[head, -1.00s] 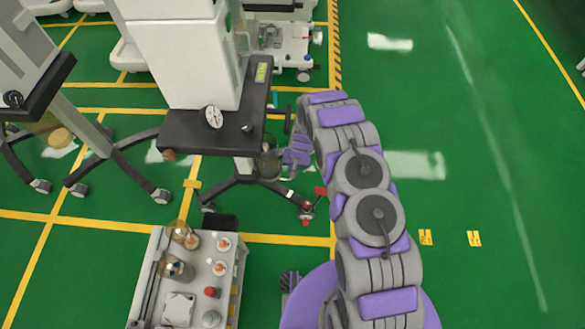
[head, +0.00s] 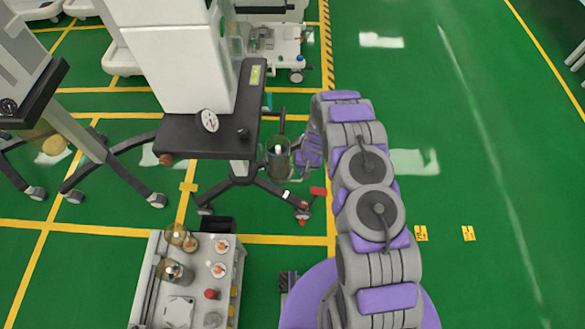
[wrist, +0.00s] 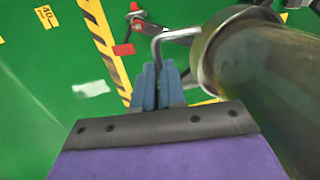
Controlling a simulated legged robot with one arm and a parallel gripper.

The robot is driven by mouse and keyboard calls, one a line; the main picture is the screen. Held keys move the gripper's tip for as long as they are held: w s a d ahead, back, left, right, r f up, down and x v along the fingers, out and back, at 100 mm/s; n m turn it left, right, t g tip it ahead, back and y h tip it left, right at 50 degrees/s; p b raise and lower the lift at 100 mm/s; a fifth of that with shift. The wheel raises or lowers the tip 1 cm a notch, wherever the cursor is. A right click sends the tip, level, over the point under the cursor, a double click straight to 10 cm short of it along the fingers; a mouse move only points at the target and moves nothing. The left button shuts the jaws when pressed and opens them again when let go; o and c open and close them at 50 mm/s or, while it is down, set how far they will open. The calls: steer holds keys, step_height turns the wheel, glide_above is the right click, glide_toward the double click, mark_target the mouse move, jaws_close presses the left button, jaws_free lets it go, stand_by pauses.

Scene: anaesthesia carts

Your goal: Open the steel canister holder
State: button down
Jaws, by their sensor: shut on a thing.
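The steel canister holder is a metal ring (wrist: 207,55) with a bent rod handle (wrist: 157,45) in the wrist view. It wraps around a dark greenish, see-through canister (wrist: 268,85). In the head view the canister (head: 278,160) stands out just right of the cart's black shelf (head: 205,135). My gripper (head: 305,150) is to the right of the canister. In the wrist view my gripper (wrist: 160,72) is shut on the rod handle, with the blue fingers on either side of its lower end. The holder's joint to the cart is hard to make out.
The white cart column (head: 180,65) rises behind the shelf, with wheeled legs (head: 270,190) below. A small trolley (head: 195,275) with several flasks and knobs stands at the front left. Green floor (head: 470,150) to the right is free.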

steer(key=shift+s+d+f, duration=0.1)
steer(key=shift+s+d, duration=0.05)
steer(key=shift+d, duration=0.45)
steer(key=shift+s+d+f, duration=0.1)
steer(key=shift+d, duration=0.45)
steer(key=c, duration=1.2)
jaws_free()
steer(key=shift+w+r, duration=0.1)
steer(key=shift+r, duration=0.1)
step_height(320, 180, up, 17)
steer(key=d+p, duration=0.3)
steer(key=shift+p, duration=0.35)
steer(key=shift+w+a, duration=0.1)
